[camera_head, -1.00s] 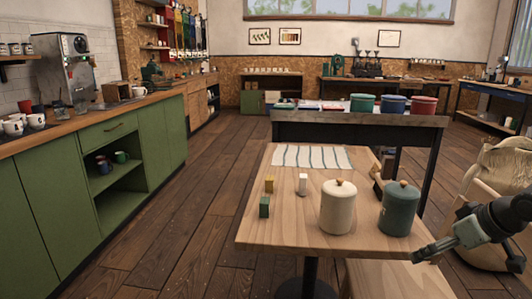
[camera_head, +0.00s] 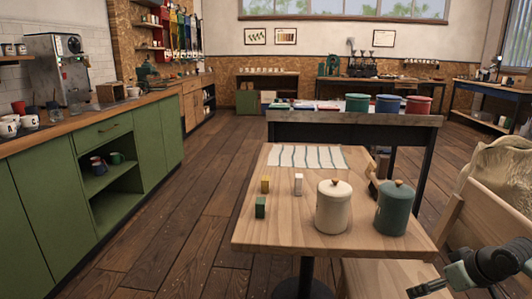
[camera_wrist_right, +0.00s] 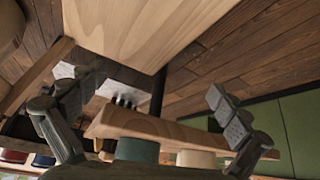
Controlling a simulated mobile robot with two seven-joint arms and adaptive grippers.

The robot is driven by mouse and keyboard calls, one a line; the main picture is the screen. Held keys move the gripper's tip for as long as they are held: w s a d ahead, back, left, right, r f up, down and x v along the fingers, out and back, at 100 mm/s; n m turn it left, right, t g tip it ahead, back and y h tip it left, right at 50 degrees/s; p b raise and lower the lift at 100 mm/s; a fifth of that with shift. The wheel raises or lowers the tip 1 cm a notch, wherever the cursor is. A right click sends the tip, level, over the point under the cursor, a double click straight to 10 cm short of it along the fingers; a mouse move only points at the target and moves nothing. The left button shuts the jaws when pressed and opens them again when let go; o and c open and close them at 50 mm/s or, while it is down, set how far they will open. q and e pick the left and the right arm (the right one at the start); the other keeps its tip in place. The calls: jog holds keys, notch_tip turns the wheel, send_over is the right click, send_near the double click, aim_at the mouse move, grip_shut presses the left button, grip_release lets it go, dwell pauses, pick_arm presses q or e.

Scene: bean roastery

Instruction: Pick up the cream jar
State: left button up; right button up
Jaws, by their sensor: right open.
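The cream jar (camera_head: 333,208), with a wooden knob on its lid, stands upright on the near right part of the wooden table (camera_head: 270,235). A dark green jar (camera_head: 392,210) stands close to its right. My right gripper (camera_head: 428,289) is low at the bottom right, apart from the jars. In the right wrist view its fingers (camera_wrist_right: 147,88) are spread with nothing between them. That view also shows the green jar (camera_wrist_right: 137,150) and part of the cream jar (camera_wrist_right: 196,158) at the lower edge. My left gripper is out of view.
Yellow (camera_head: 265,184), white (camera_head: 298,184) and green (camera_head: 260,207) small blocks and a striped cloth (camera_head: 306,157) lie on the table. A wooden chair (camera_head: 380,277) stands at its near side. A dark-framed bench with several coloured canisters (camera_head: 357,103) is behind. Floor is clear at left.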

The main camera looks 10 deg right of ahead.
jog(key=s+a+f+g, duration=0.1)
jog(key=s+f, duration=0.2)
jog(key=f, duration=0.5)
jog(key=s+a+f+h, duration=0.1)
jog(key=s+f, duration=0.3)
jog(key=f, duration=0.3)
jog(key=s+a+f+g, duration=0.1)
jog(key=s+f, duration=0.2)
jog(key=f, duration=0.5)
jog(key=s+a+f+g, duration=0.2)
jog(key=s+a+f, duration=1.3)
jog(key=w+d+r+t, duration=0.2)
jog(key=w+d+r, duration=1.4)
jog(key=r, duration=0.1)
jog(key=w+r+t, duration=0.1)
jog(key=w+r, duration=0.4)
jog(key=r, duration=0.7)
jog(key=w+d+r+t+y, duration=0.1)
jog(key=w+r, duration=0.3)
jog(key=r, duration=0.8)
jog(key=shift+w+d+r, duration=0.15)
jog(key=shift+w+r, duration=0.2)
jog(key=shift+w, duration=0.05)
